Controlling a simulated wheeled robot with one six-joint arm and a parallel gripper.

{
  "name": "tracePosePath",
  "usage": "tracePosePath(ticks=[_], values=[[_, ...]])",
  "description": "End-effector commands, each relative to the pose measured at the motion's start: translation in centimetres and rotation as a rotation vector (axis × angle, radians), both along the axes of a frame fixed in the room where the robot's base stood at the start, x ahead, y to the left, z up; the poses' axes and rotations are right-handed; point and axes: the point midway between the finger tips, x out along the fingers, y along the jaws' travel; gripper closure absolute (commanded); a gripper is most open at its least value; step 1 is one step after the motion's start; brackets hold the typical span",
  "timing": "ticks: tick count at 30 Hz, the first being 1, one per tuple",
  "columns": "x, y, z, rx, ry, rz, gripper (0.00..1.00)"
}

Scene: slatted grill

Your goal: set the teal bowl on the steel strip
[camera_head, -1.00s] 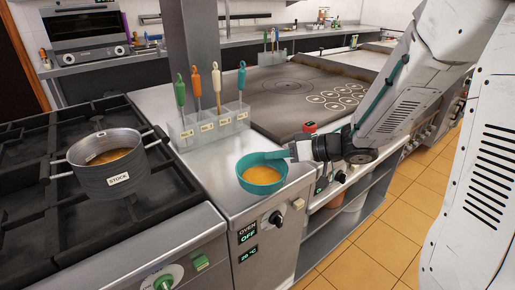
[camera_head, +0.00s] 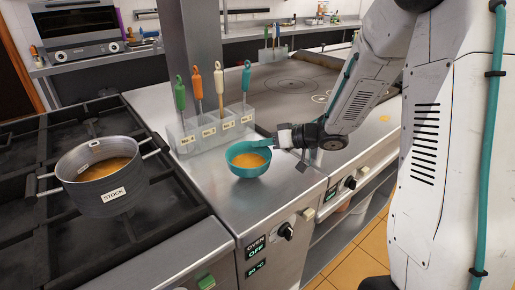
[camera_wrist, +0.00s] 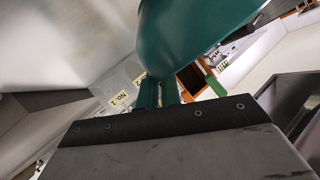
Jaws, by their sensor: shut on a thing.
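The teal bowl (camera_head: 249,170) holds an orange soup and looks roughly level. It is in front of the holder, over the steel strip (camera_head: 205,190) between the black burner hob and the griddle. I cannot tell whether its base touches the steel. My gripper (camera_head: 276,140) is shut on the bowl's right rim, reaching in from the right. In the wrist view the bowl (camera_wrist: 190,35) fills the top middle, with the fingers (camera_wrist: 165,93) at its wall. The bowl's underside is hidden in the head view.
A clear holder (camera_head: 215,128) with several coloured-handled utensils stands just behind the bowl. A stock pot (camera_head: 105,190) sits on the hob to the left. The griddle (camera_head: 290,90) lies behind my gripper. The strip's front part is bare above the oven knob (camera_head: 286,231).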

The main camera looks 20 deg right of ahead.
Motion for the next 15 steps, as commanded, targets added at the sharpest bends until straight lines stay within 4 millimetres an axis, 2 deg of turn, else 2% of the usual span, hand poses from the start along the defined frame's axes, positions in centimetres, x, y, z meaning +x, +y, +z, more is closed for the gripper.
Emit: tracePosePath(ticks=[4, 14, 15], values=[[0.0, -0.8, -1.9, 0.002, 0.003, -0.013, 1.0], [0.0, -0.8, -2.1, 0.002, 0.0, -0.011, 1.0], [0.0, -0.8, -2.1, 0.001, 0.0, -0.01, 0.83]])
